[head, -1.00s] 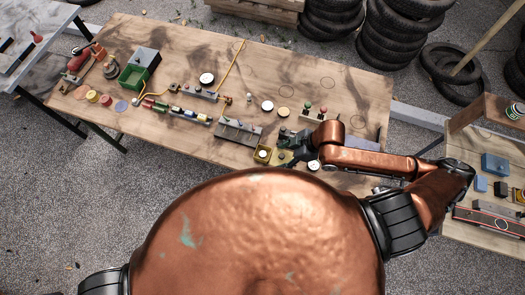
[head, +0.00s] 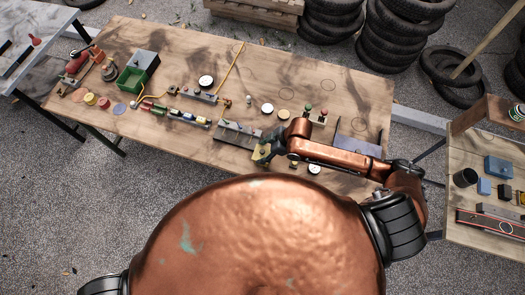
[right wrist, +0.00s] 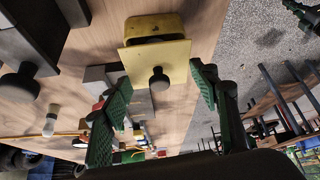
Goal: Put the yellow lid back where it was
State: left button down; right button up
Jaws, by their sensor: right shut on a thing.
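The yellow lid (right wrist: 160,62) is a flat square plate with a black knob (right wrist: 158,80), and it lies between the green fingers of my right gripper (right wrist: 160,76). In the head view the lid (head: 260,156) is over the place of the small yellow box. The yellow box (right wrist: 152,25) shows just beyond the lid in the right wrist view. I cannot tell whether lid and box touch. The lid hides the box's opening. My left gripper is not in view.
A grey block with black knobs (head: 237,133) stands close left of the gripper on the wooden table (head: 200,60). A box with green and red buttons (head: 315,115) and a bluish plate (head: 356,144) are to the right. A round gauge (head: 314,169) sits at the front edge.

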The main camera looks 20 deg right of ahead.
jog(key=shift+f, duration=0.3)
jog(key=o, duration=1.1)
jog(key=shift+c, duration=0.2)
jog(key=shift+r, duration=0.15)
jog(key=v, duration=1.2)
